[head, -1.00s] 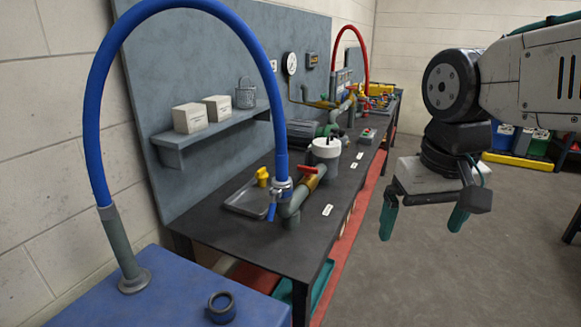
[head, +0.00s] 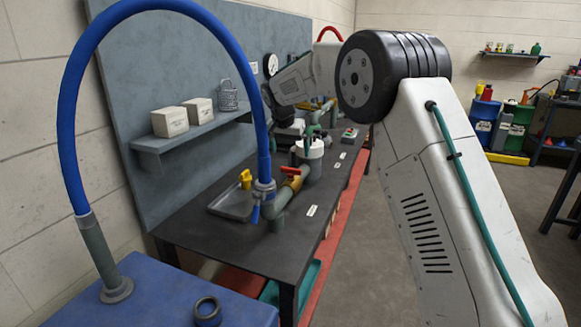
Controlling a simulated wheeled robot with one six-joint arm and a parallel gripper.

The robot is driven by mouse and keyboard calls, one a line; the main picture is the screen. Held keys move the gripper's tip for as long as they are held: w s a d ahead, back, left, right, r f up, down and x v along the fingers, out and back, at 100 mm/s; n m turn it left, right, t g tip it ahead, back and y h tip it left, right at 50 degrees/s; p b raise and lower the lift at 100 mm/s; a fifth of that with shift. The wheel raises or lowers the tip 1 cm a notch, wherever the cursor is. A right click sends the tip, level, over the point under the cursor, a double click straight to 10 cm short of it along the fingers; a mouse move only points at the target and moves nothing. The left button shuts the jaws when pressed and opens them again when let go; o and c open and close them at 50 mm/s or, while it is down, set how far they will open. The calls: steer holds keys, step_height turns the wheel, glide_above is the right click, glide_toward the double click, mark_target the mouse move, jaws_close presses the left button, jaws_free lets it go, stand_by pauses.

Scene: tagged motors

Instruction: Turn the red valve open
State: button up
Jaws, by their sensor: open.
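The red valve handle (head: 290,170) sits on a brass valve body in the grey pipe run on the dark workbench (head: 220,242). It points along the pipe, slanting slightly. The pipe joins a white-topped fitting (head: 310,149) behind it and the blue hose's coupling in front. My arm reaches over the bench from the right. My gripper (head: 299,142) is small and partly hidden behind the white-topped fitting, above and beyond the red handle. It is open and appears apart from the handle; the exact gap cannot be told.
A large blue hose (head: 68,115) arches from a blue box (head: 150,292) to the pipe. A shelf (head: 185,136) with two white boxes is on the back panel. The bench's front right surface is clear.

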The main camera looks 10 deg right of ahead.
mark_target(291, 169)
steer(key=x, duration=0.6)
steer(key=w+x, duration=0.1)
steer(key=x, duration=0.2)
steer(key=shift+w+a+f, duration=0.1)
steer(key=shift+a+f, duration=0.1)
steer(key=shift+a, duration=0.1)
steer(key=c, duration=1)
